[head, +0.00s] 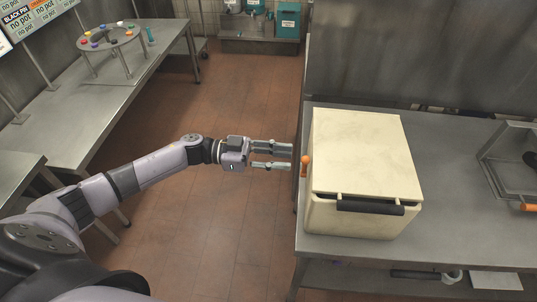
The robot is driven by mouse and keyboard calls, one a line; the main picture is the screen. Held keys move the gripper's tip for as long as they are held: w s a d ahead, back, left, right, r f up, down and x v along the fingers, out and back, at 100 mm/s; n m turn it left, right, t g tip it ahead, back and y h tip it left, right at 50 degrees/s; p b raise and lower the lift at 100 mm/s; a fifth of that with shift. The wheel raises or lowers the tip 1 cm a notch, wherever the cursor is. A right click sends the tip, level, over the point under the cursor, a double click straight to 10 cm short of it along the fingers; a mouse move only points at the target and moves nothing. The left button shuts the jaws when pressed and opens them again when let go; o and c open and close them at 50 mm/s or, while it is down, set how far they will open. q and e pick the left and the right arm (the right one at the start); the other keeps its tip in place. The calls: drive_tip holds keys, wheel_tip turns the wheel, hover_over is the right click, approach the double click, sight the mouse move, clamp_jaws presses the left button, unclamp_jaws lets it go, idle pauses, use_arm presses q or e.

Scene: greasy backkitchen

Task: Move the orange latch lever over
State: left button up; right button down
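The orange latch lever (304,165) is on the left side of a cream box (330,216) with a closed lid (360,150) and a black front handle (370,206). The box stands on the metal counter at the right. My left gripper (291,157) reaches in from the left, level with the lever. Its two fingers are apart, with a gap between them, and their tips are just left of the lever. I cannot tell whether a fingertip touches it. My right gripper is not in view.
A long steel table (75,120) with a round stand (112,38) is at left. The tiled floor (225,80) between is clear.

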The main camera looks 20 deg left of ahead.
use_arm(q)
drive_tip(key=shift+p+x, duration=0.45)
drive_tip(key=shift+x, duration=1.85)
drive_tip(key=shift+a, duration=0.1)
drive_tip(key=c, duration=0.6)
drive_tip(key=w+f+n, duration=0.1)
drive_tip(key=n, duration=0.4)
drive_tip(key=w+a+f+n, duration=0.1)
drive_tip(key=w+n, duration=0.1)
drive_tip(key=n, duration=0.2)
drive_tip(key=w+f+n, duration=0.2)
drive_tip(key=n, duration=0.3)
drive_tip(key=shift+a+n, duration=0.25)
drive_tip(key=shift+n, duration=0.05)
drive_tip(key=shift+c, duration=0.2)
drive_tip(key=o, duration=0.8)
drive_tip(key=shift+o, duration=0.6)
